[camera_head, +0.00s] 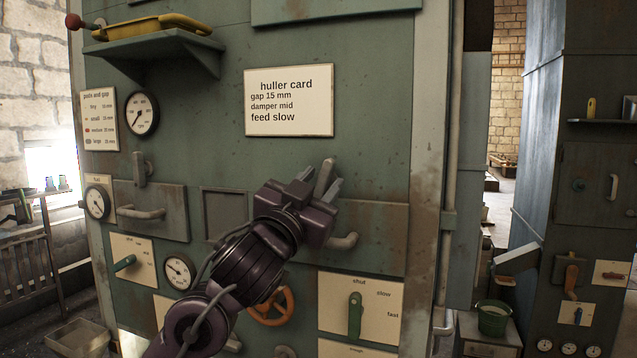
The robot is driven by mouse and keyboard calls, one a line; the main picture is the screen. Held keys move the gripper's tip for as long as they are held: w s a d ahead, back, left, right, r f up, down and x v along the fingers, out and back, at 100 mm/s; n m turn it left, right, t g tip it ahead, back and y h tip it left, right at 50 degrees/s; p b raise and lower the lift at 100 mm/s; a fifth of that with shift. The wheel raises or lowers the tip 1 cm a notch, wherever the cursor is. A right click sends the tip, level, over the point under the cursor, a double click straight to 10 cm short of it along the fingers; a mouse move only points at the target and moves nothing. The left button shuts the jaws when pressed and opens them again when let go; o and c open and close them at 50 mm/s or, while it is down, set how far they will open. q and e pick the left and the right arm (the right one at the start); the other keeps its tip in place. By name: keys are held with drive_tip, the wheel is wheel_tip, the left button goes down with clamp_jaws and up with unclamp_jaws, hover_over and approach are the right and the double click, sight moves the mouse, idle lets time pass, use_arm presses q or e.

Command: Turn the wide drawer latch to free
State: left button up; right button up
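The wide drawer (374,228) is the grey-green front at the centre right of the machine, with a grey handle (345,242) partly behind my gripper. A grey latch (325,176) stands at its upper left, nearly upright with its top leaning a little right. My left gripper (320,182) is at the latch, its two grey fingertips apart, one on each side of it in the picture. Whether the fingers touch the latch cannot be told. The latch's lower part is hidden by the gripper. My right gripper is not in view.
A smaller drawer (150,212) with its own latch (140,168) is at left. A white huller card (289,101) is above the gripper. Below are an orange handwheel (271,306) and a green lever (355,314). A shelf with a yellow tray (152,27) juts out upper left.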

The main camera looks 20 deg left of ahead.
use_arm(q)
clamp_jaws()
drive_tip(key=shift+r+m+g+h+p, duration=0.15)
drive_tip(key=shift+m+h+p, duration=0.15)
drive_tip(key=shift+m+p, duration=0.35)
drive_tip(key=shift+m+g+h+p, duration=0.15)
drive_tip(key=shift+m+h+p, duration=0.15)
drive_tip(key=shift+m, duration=0.55)
drive_tip(key=m+g+h+p, duration=0.1)
drive_tip(key=m+p, duration=0.1)
drive_tip(key=m, duration=0.1)
drive_tip(key=m+g+h+p, duration=0.1)
drive_tip(key=m, duration=0.2)
drive_tip(key=shift+a+m+p, duration=0.1)
drive_tip(key=shift+m+p, duration=0.25)
drive_tip(key=shift+m, duration=0.05)
drive_tip(key=m+g+p, duration=0.1)
drive_tip(key=m, duration=0.1)
drive_tip(key=m+g+p, duration=0.1)
drive_tip(key=m+p, duration=0.1)
drive_tip(key=m, duration=0.1)
drive_tip(key=shift+h, duration=0.3)
drive_tip(key=shift+m+g+p, duration=0.4)
drive_tip(key=shift+m+p, duration=0.1)
drive_tip(key=shift+m, duration=0.5)
